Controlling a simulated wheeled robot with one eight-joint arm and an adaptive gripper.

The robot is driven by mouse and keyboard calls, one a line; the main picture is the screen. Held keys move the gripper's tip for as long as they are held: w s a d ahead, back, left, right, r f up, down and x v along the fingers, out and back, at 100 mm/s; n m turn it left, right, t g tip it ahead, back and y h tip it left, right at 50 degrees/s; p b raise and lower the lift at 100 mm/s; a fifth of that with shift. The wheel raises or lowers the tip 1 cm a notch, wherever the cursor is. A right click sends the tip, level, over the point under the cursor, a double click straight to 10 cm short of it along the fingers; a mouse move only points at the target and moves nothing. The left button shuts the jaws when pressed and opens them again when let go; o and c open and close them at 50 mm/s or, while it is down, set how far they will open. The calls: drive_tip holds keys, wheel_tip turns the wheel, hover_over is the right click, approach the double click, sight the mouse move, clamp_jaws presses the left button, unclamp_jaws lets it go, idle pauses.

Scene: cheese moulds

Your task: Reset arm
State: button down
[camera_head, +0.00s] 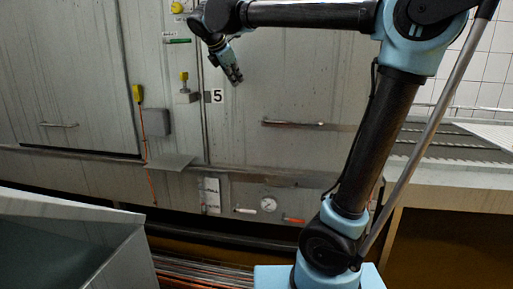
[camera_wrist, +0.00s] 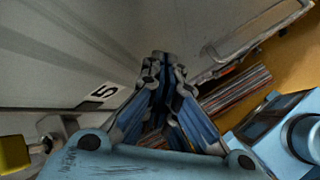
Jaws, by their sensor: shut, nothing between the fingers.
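My gripper (camera_head: 235,78) hangs from the end of my arm, which is raised and bent over at the top centre of the head view. It points down, in front of the grey metal wall near the sign with the number 5 (camera_head: 217,96). In the wrist view the fingers of my gripper (camera_wrist: 162,62) meet at their tips, with nothing between them. The number sign (camera_wrist: 104,92) also shows there, to the left of the fingers.
The grey metal cabinet wall (camera_head: 60,90) carries handles, yellow knobs and a round gauge (camera_head: 268,204). A grey metal bin (camera_head: 60,235) stands at the lower left. A slatted surface (camera_head: 450,140) lies at the right.

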drive_tip(key=s+d+f+m+g, duration=0.2)
drive_tip(key=s+d+f+m, duration=0.35)
drive_tip(key=d+f, duration=0.4)
drive_tip(key=s+d+f+m+g, duration=0.2)
drive_tip(key=s+d+f+m, duration=0.3)
drive_tip(key=d+f, duration=0.5)
drive_tip(key=s+d+f+m+y, duration=0.2)
drive_tip(key=s+f+m, duration=0.4)
drive_tip(key=f, duration=0.4)
drive_tip(key=s+d+f+m+g+y, duration=0.1)
drive_tip(key=s+d+f+m, duration=0.4)
drive_tip(key=f, duration=0.5)
drive_tip(key=s+m, duration=0.2)
drive_tip(key=s, duration=0.1)
drive_tip(key=shift+s+d+f+g+y, duration=0.2)
drive_tip(key=shift+s+f+g+y, duration=0.1)
drive_tip(key=shift+y, duration=0.1)
drive_tip(key=shift+w+f, duration=0.15)
drive_tip(key=shift+w, duration=0.3)
